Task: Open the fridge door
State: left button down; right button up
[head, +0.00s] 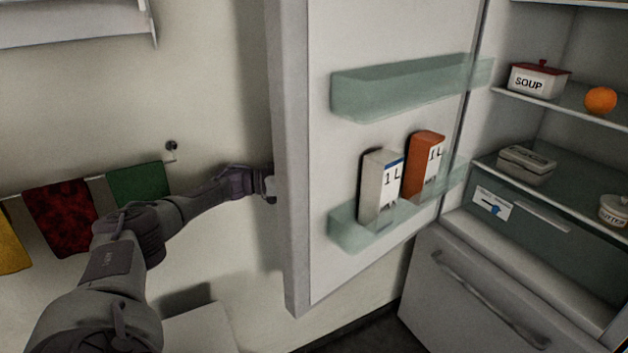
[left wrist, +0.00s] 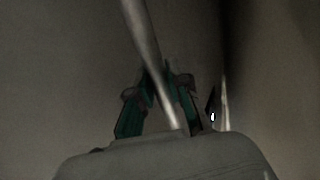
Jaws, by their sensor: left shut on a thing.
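The fridge door (head: 385,40) stands wide open, swung out to the left, with its shelved inner side facing me in the head view. My left gripper (head: 268,186) is at the outer side of the door, and its fingertips are partly hidden behind the door's edge. In the left wrist view my left gripper (left wrist: 160,100) is shut on the door's bar handle (left wrist: 144,40), which runs between the fingers. The fridge interior (head: 520,140) is exposed on the right. My right gripper is in neither view.
Two cartons, one white (head: 381,188) and one orange (head: 424,165), stand in the lower door shelf. Cloths (head: 62,214) hang on the left wall. A drawer (head: 480,300) is below, shut.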

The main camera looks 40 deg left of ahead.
pick_arm(q)
jog(key=shift+r, duration=0.1)
jog(key=c, duration=1.1)
grip_release()
jog(key=shift+w+d, duration=0.1)
jog(key=shift+w, duration=0.05)
notch_tip(320, 180, up, 10)
